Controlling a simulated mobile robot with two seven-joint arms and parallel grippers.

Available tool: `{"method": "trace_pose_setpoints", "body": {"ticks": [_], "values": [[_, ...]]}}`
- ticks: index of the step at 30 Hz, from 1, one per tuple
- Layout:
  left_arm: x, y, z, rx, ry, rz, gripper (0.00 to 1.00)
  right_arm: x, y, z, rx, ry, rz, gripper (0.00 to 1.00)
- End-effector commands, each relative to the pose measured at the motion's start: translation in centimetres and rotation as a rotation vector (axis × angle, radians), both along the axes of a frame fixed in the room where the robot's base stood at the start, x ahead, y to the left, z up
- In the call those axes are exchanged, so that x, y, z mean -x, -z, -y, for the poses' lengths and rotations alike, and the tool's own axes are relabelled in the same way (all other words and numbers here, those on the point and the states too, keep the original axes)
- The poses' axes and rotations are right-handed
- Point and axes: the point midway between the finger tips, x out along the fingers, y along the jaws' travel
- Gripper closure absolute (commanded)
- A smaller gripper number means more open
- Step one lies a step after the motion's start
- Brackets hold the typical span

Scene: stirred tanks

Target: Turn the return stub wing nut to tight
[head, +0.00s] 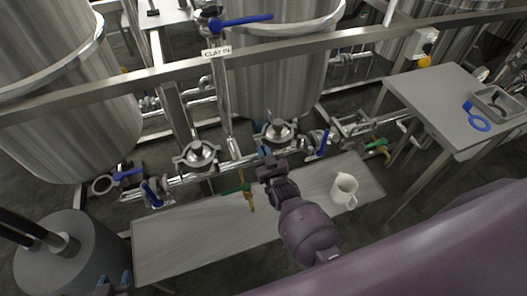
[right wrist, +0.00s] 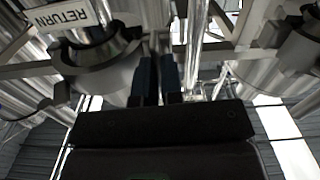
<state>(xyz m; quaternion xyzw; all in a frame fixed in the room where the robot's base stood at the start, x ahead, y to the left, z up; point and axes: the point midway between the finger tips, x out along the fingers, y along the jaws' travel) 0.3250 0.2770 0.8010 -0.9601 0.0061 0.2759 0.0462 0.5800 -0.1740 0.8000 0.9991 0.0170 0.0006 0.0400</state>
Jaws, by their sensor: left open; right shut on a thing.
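My right gripper (head: 263,152) is at the left side of the round metal clamped stub (head: 278,130) on the pipework. In the right wrist view its two dark fingers (right wrist: 157,78) are close together beside a metal collar (right wrist: 100,65), under a label reading RETURN (right wrist: 66,15). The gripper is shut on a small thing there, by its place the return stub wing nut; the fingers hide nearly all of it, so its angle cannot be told. My left gripper (head: 115,282) is open and empty at the bottom left edge, away from the pipework.
A second clamped stub (head: 201,154) sits to the left, with blue-handled valves (head: 152,194) along the pipe. A low bench (head: 180,240) below carries a white jug (head: 344,188). A grey table (head: 430,90) at right holds a tray (head: 497,101) and a blue ring-shaped tool (head: 477,118).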

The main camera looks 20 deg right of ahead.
Motion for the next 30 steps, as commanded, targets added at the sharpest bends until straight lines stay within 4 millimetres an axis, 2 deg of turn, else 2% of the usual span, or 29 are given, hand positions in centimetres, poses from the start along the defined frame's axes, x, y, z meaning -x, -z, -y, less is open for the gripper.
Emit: {"method": "trace_pose_setpoints", "body": {"ticks": [9,22,23,27,30], "values": [[-0.01,-0.08,0.00,0.000,0.000,0.000,0.57,0.03,0.05,0.01,-0.076,0.000,-0.004,1.00],[-0.01,-0.07,0.01,0.000,0.000,0.000,0.57,0.03,0.05,0.01,-0.082,0.000,-0.004,1.00],[-0.01,-0.07,0.01,0.000,0.000,0.000,0.57,0.03,0.05,0.01,-0.082,0.000,-0.004,0.88],[0.00,-0.07,0.00,0.000,0.000,0.000,0.57,0.02,0.04,-0.01,-0.082,0.000,-0.003,0.67],[0.00,-0.07,0.00,0.000,0.000,0.000,0.57,0.01,0.03,-0.01,-0.082,0.000,-0.003,0.67]]}}
